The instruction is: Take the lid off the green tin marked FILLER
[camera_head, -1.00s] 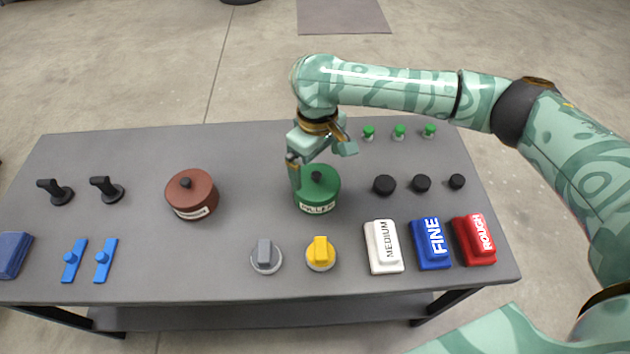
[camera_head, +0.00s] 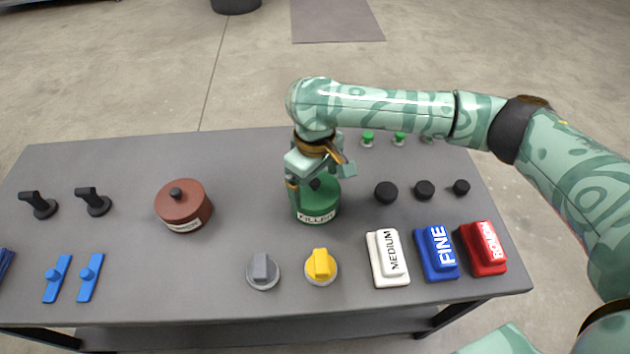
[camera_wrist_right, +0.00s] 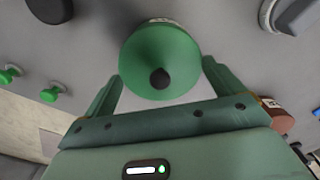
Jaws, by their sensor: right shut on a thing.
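The green tin marked FILLER (camera_head: 318,214) stands upright on the table, its white label facing the front. Its green lid (camera_wrist_right: 150,50) has a black knob, and in the head view it looks seated on the tin. My right gripper (camera_head: 315,190) comes down over it from above and behind. In the right wrist view, its two fingers (camera_wrist_right: 162,78) straddle the lid, one on each side, with the knob between them. The gripper is shut on the lid, but finger contact is partly hidden. My left gripper is not in view.
A brown-red lidded tin (camera_head: 183,208) stands to the left. A grey-knobbed piece (camera_head: 263,271) and a yellow-knobbed one (camera_head: 320,267) are in front. White, blue and red blocks (camera_head: 388,258) and black knobs (camera_head: 386,193) are to the right. Bare tabletop lies between the tins.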

